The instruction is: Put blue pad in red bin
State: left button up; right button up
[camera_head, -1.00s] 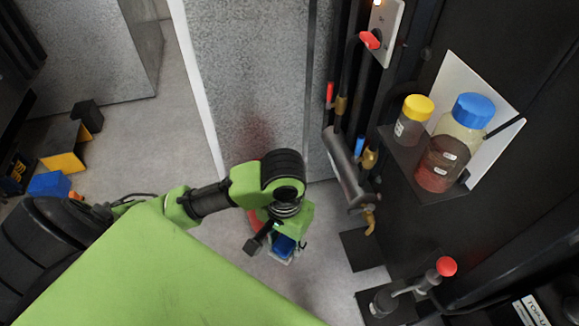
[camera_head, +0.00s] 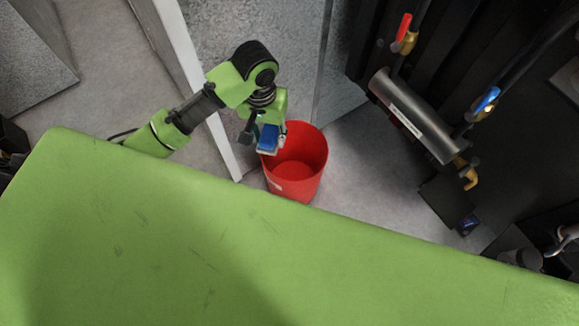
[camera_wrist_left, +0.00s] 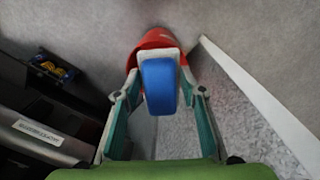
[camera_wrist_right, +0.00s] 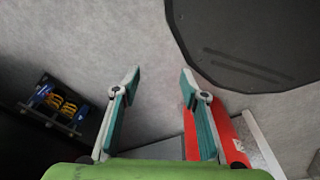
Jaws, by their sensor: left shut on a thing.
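The red bin (camera_head: 308,150) stands on the floor beside a pale panel edge in the head view, its open top facing up. My left gripper (camera_head: 270,138) is shut on the blue pad (camera_head: 267,140), which overlaps the bin's left rim in that view. In the left wrist view the pad (camera_wrist_left: 159,86) sits between both fingers and hides much of the bin (camera_wrist_left: 157,38) behind it. My right gripper (camera_wrist_right: 160,78) is open and empty in the right wrist view. The bin (camera_wrist_right: 232,148) shows there, partly behind the right finger.
A grey metal cylinder (camera_head: 415,113) with pipes and red- and blue-handled valves stands to the right of the bin. A white-edged grey panel (camera_head: 215,40) rises behind it. Grey floor (camera_head: 360,190) is clear between bin and pipework.

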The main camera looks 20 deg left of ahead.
jog(key=w+a+f+b, duration=0.1)
jog(key=w+f+b, duration=0.1)
jog(key=w+b, duration=0.7)
notch_tip(320, 180, up, 14)
jog(key=f+t+b, duration=0.1)
jog(key=t+b, duration=0.1)
jog(key=b, duration=1.2)
pick_arm(q)
jog(key=w+f+b, duration=0.1)
jog(key=w+f, duration=0.3)
jog(key=f, duration=0.7)
jog(key=w+f+b, duration=0.1)
jog(key=w+f, duration=0.4)
jog(key=f, duration=0.6)
jog(key=w+d+f, duration=0.1)
jog(key=w+f, duration=0.4)
jog(key=f, duration=0.6)
jog(key=shift+w+f+b, duration=0.15)
jog(key=shift+b, duration=0.25)
pick_arm(e)
jog(key=w+a+r+t+y, duration=0.1)
jog(key=w+a+r+t, duration=0.1)
jog(key=w, duration=0.4)
jog(key=w+a+r+t, duration=0.2)
jog(key=w+t, duration=0.2)
jog(key=w, duration=0.2)
jog(key=shift+r+y, duration=0.4)
pick_arm(q)
jog(key=shift+d, duration=0.1)
